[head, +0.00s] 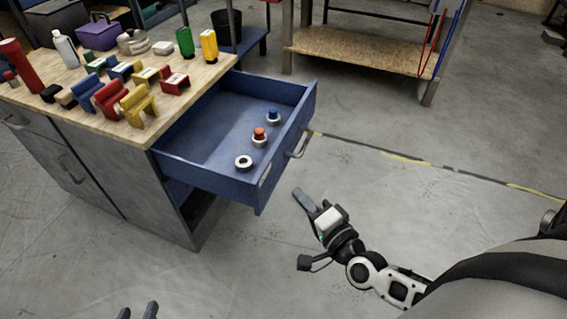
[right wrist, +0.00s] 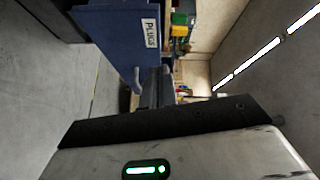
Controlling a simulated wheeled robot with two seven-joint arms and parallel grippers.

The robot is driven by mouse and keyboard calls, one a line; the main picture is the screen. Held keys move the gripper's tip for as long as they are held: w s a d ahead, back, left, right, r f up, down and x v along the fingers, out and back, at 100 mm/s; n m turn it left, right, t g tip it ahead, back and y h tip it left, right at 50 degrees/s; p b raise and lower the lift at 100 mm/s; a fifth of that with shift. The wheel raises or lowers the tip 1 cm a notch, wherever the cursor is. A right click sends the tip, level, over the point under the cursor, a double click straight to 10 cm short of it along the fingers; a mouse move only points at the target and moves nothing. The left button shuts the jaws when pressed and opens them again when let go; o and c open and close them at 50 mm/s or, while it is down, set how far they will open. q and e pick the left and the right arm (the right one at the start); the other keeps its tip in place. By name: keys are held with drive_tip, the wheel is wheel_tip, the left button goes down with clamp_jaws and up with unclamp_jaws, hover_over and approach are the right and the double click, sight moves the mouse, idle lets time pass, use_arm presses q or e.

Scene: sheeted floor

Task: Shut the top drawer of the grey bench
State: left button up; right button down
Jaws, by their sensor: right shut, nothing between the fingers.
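The grey bench (head: 150,195) has a wooden top and stands at the left of the head view. Its blue top drawer (head: 205,178) is pulled far out to the right, with a grey bar handle (head: 300,146) on its front. In the right wrist view the blue drawer front (right wrist: 112,35) bears a label reading PLUGS. My right gripper (head: 299,193) is shut and empty, in front of the drawer front and below the handle in the picture, apart from it. My left gripper (head: 138,311) shows only its two fingertips, spread apart, at the bottom edge.
Three small plugs or rings, one with an orange top (head: 259,136), lie in the drawer. Several coloured blocks, bottles and a purple box (head: 98,36) stand on the bench top. A wooden-shelved rack (head: 360,50) stands behind.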

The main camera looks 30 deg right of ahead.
drive_tip(key=w+d+f+m+h, duration=0.1)
drive_tip(key=w+d+m+h, duration=0.15)
drive_tip(key=d+m, duration=0.3)
drive_tip(key=b, duration=0.1)
approach(281, 144)
drive_tip(key=w+d, duration=0.3)
drive_tip(key=shift+n+t+h, duration=0.25)
drive_tip(key=shift+t, duration=0.05)
drive_tip(key=shift+w+a+f, duration=0.15)
drive_tip(key=shift+w+a, duration=0.55)
drive_tip(key=shift+w+a+f, duration=0.1)
drive_tip(key=shift+w+a, duration=0.6)
drive_tip(key=shift+w, duration=0.05)
drive_tip(key=shift+w, duration=0.1)
